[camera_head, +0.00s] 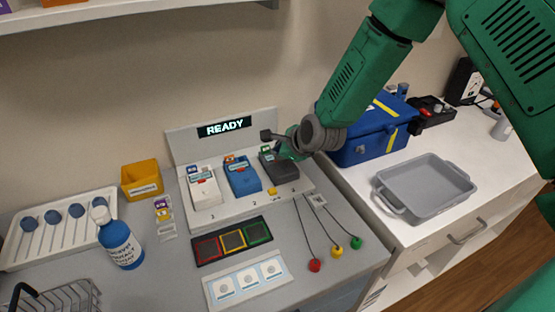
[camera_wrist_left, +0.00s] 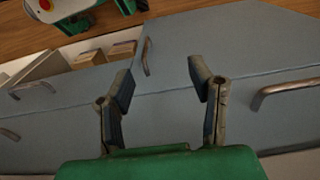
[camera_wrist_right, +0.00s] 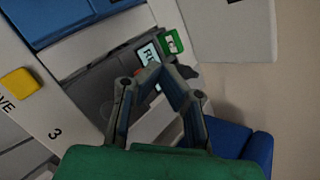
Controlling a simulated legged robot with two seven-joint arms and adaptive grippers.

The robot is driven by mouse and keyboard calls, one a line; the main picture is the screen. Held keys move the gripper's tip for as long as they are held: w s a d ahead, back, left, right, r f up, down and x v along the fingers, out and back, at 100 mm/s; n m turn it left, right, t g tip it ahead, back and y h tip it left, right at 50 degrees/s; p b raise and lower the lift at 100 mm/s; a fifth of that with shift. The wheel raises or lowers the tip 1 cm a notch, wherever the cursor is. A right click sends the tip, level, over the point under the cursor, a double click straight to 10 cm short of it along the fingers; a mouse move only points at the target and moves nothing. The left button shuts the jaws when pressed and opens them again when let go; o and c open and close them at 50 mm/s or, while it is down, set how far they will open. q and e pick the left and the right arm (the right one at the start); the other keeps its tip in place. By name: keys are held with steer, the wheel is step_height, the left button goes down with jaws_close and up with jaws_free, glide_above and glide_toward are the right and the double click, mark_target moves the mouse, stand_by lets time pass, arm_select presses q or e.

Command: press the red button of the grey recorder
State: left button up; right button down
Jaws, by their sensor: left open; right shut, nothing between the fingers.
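The grey recorder (camera_head: 284,171) is a dark box in the third place of a white stand (camera_head: 230,213), right of a white recorder (camera_head: 205,192) and a blue recorder (camera_head: 243,178). My right gripper (camera_head: 281,156) is over its back part. In the right wrist view the shut, empty fingers (camera_wrist_right: 158,66) overlap the grey recorder (camera_wrist_right: 92,98) and part of its light screen; I cannot tell whether they touch it. My left gripper (camera_wrist_left: 156,84) is open and empty before grey drawer fronts, outside the head view.
A display reading READY (camera_head: 224,127) stands behind the recorders. A blue case (camera_head: 365,135) and a grey tray (camera_head: 425,187) are to the right. A panel with red, yellow and green squares (camera_head: 232,241) lies in front. A blue bottle (camera_head: 120,244) stands left.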

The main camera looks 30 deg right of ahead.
steer(key=shift+f+b, duration=0.3)
steer(key=shift+f, duration=0.25)
stand_by(0.6)
stand_by(0.4)
steer(key=shift+r+p, duration=0.75)
steer(key=shift+r, duration=0.15)
step_height(320, 180, up, 5)
steer(key=p, duration=0.4)
stand_by(0.6)
